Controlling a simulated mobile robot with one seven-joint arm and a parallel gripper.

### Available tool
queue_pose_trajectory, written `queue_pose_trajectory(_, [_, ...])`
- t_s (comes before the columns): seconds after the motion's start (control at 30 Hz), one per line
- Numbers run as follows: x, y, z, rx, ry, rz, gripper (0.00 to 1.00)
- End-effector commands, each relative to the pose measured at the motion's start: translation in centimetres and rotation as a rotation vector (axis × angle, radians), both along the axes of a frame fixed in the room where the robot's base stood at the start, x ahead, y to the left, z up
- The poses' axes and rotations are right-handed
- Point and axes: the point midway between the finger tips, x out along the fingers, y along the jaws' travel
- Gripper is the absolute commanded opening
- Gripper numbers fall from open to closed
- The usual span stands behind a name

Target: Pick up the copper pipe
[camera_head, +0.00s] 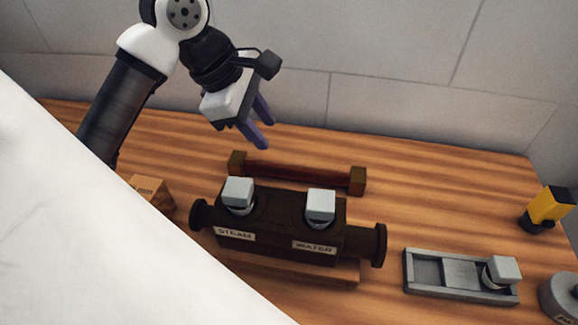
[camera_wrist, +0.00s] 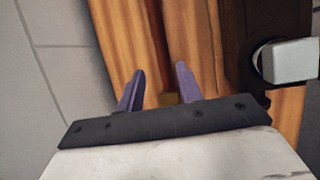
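The copper pipe (camera_head: 300,173) is a dark reddish-brown bar. It lies level between two brass-coloured end blocks (camera_head: 237,163), behind the dark valve body in the head view. My gripper (camera_head: 266,134) is above and behind the left end block, apart from the pipe. Its two purple fingers are spread with nothing between them, and they also show in the wrist view (camera_wrist: 160,70). A small brass-coloured patch shows low between the fingers in the wrist view.
The dark valve body (camera_head: 280,222), labelled STEAM and WATER, has two pale square knobs (camera_head: 320,204) standing close in front of the pipe. A grey tray (camera_head: 432,291), a yellow-topped item (camera_head: 547,206) and a cardboard-coloured box (camera_head: 150,190) are around it. The wall (camera_head: 400,105) is behind.

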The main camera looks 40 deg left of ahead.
Motion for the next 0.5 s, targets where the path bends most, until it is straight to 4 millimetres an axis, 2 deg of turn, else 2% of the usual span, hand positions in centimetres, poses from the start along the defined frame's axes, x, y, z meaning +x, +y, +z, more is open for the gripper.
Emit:
queue_pose_trajectory(0.3, [1.8,-1.6,-5.1,-0.002,0.001,-0.002,0.36])
queue_pose_trajectory(0.5, [2.6,-2.2,-7.2,-0.002,0.001,-0.001,0.36])
